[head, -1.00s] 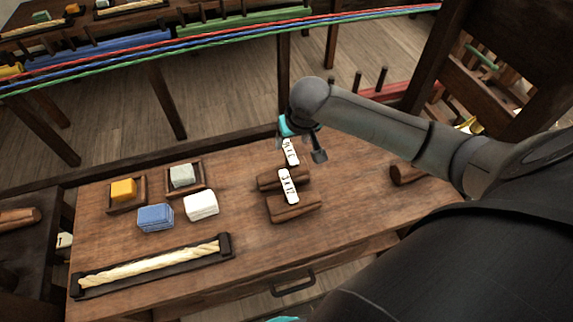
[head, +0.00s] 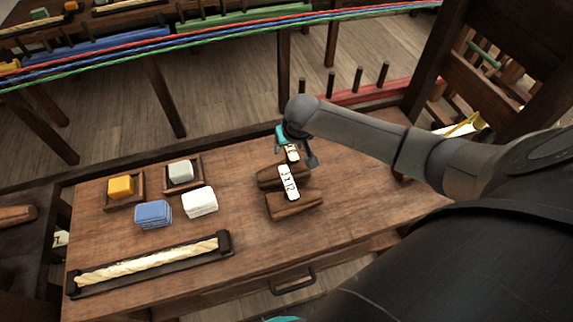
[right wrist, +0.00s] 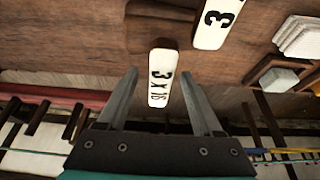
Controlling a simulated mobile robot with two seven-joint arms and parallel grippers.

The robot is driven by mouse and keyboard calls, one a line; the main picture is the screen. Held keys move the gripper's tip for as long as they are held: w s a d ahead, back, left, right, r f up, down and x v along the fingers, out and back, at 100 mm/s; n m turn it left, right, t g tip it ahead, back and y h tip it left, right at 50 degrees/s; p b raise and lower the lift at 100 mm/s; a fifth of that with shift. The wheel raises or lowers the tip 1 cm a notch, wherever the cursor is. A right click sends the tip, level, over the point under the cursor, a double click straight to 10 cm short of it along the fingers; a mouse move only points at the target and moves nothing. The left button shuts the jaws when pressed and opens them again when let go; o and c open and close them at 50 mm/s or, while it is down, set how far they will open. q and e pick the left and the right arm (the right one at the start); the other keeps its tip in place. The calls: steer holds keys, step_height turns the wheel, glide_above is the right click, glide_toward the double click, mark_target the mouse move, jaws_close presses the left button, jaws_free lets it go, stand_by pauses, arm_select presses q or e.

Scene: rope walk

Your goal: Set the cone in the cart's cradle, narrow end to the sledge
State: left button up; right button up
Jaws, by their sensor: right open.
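My right gripper (head: 295,158) is open over the back of the workbench. Its fingers stand either side of a white tag (head: 292,153) and do not close on it. I cannot pick out the cone for certain. Two brown wooden pieces (head: 295,206) lie in front of the gripper, with a second white tag (head: 289,183) across them. A rounded brown piece (head: 15,215) lies on a dark surface at the left edge. I cannot make out the cradle or sledge. My left gripper is not in view.
A blue block (head: 153,214) and a white block (head: 200,202) stand left on the bench, near trays with an orange block (head: 120,187) and a grey block (head: 180,172). A rope length lies in a dark holder (head: 225,243) at front left. Coloured strands (head: 200,44) stretch across behind.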

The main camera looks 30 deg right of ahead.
jaws_close()
stand_by(0.4)
stand_by(0.9)
